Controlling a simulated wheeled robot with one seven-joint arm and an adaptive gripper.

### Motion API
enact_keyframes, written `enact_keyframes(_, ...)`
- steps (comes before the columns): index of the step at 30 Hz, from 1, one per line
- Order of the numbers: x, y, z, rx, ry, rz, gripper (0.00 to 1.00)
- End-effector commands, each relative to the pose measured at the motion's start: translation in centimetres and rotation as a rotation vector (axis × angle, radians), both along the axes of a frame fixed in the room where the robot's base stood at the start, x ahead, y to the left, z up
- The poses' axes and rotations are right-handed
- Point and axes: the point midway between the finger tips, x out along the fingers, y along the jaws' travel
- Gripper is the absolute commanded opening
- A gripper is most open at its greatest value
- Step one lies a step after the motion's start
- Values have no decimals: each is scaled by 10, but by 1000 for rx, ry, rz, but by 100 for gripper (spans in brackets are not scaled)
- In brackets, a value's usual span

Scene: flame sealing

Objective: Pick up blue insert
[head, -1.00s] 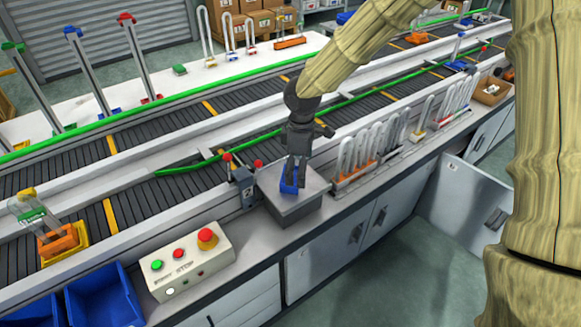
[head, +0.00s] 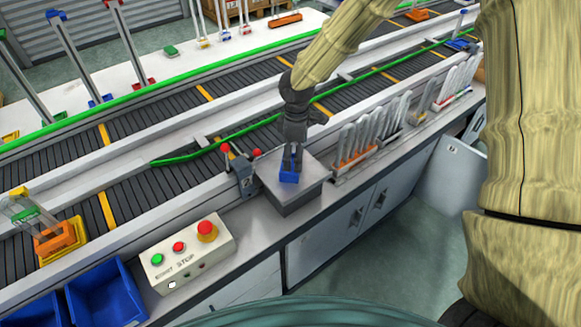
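The blue insert (head: 288,178) is a small blue piece on the grey metal block (head: 300,192) at the middle of the bench. My gripper (head: 291,165) points down over that block, with its fingertips at the insert. The fingers hide the upper part of the insert. The view is too small to tell whether the fingers are closed on it or only around it, or whether it touches the block.
A control box (head: 188,255) with several buttons stands left of the block. Blue bins (head: 105,295) lie at lower left. A rack of white loops (head: 372,143) stands close on the right. The conveyor (head: 160,125) runs behind. A cabinet door (head: 450,178) stands open at right.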

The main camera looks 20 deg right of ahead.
Motion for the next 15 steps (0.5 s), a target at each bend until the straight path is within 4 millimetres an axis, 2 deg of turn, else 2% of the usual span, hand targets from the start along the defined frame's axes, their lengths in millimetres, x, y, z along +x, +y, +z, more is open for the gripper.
enact_keyframes(15,-4,0,-45,0,1,3,100)
